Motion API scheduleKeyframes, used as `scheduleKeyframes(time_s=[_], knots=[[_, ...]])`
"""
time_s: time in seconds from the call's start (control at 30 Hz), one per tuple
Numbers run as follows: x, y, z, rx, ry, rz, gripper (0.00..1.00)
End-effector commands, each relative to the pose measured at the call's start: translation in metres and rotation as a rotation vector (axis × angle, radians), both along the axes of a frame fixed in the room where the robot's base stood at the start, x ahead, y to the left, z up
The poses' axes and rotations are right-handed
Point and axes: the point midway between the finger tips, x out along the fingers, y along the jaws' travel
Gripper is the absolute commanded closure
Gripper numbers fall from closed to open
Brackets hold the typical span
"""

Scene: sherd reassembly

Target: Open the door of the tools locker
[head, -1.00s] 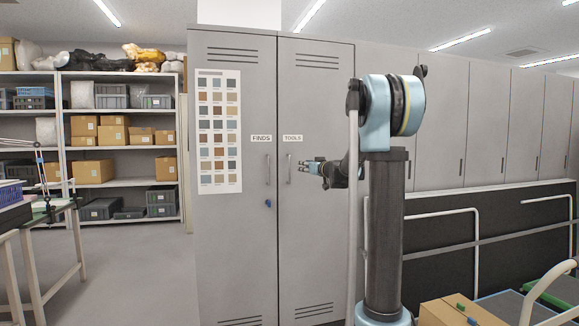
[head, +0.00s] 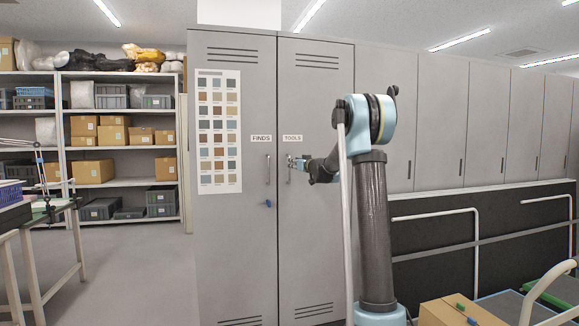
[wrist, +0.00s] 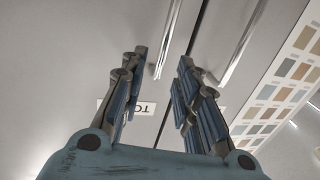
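The tools locker door (head: 315,230) is shut, with a TOOLS label (head: 293,138) near its upper left. Its upright bar handle (head: 289,174) is near the door's left edge. My gripper (head: 290,162) is at the handle's upper part in the head view. In the wrist view, my gripper (wrist: 163,62) is open, with blue-padded fingers spread on both sides of the tools handle (wrist: 168,38). The fingers do not look closed on it; whether either one touches it I cannot tell. The TOOLS label is partly hidden by a finger in the wrist view.
The FINDS door (head: 235,240) is beside it on the left, shut, with its own handle (head: 267,170), a blue key (head: 268,203) and a colour chart (head: 219,130). A cardboard box (head: 452,312) and cart are at lower right. The floor (head: 130,280) at left is clear.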

Motion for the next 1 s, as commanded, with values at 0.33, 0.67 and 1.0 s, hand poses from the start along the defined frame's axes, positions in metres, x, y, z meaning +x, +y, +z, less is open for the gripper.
scheduleKeyframes(time_s=[0.33,0.67,1.0], knots=[[0.042,0.021,0.000,0.000,0.000,0.001,0.71],[0.053,0.027,0.000,0.000,0.000,0.001,0.71],[0.053,0.027,0.000,0.000,0.000,0.001,1.00]])
